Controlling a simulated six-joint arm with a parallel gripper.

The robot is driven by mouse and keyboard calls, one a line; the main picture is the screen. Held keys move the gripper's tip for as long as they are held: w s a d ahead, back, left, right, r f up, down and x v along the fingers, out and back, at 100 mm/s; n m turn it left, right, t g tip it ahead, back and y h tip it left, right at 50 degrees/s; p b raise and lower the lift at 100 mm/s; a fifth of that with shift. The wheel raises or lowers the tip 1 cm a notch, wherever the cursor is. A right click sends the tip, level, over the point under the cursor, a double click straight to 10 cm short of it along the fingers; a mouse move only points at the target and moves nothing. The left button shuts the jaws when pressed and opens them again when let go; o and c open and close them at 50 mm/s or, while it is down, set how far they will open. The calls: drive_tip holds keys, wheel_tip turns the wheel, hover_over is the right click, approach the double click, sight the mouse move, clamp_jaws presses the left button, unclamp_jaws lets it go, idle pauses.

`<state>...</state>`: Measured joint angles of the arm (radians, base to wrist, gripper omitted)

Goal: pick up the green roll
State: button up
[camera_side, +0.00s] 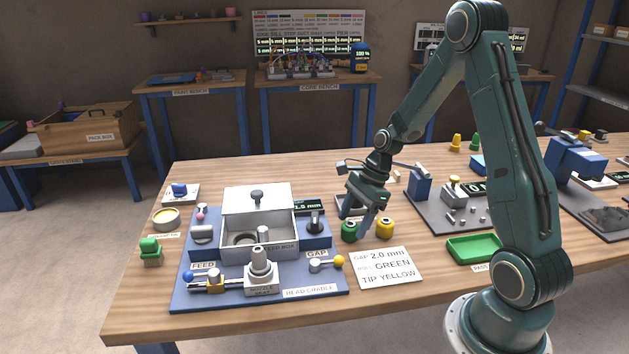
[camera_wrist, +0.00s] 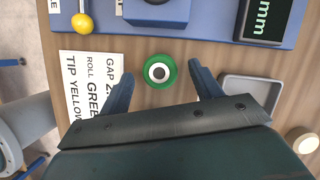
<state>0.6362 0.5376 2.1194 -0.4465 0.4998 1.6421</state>
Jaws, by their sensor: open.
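The green roll (camera_side: 348,233) stands on the wooden table, just right of the blue machine base. In the wrist view the green roll (camera_wrist: 160,57) is seen from above as a green ring with a white and black centre. My gripper (camera_side: 357,221) is open, its fingers pointing down at the roll. In the wrist view my gripper (camera_wrist: 161,77) has one finger on each side of the roll, with a gap on both sides. Nothing is held. I cannot tell how far the fingertips are above the table.
A yellow roll (camera_side: 385,228) stands close to the right of the green one. A white card (camera_side: 386,268) lies in front. A grey tray (camera_wrist: 249,92) is beside the right finger in the wrist view. The blue machine base (camera_side: 257,290) is to the left, a green tray (camera_side: 474,248) to the right.

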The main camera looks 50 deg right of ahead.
drive_tip(key=shift+w+a+f, duration=0.1)
drive_tip(key=shift+a+f, duration=0.1)
drive_tip(key=shift+f, duration=0.25)
drive_tip(key=shift+c, duration=0.4)
drive_tip(key=c, duration=1)
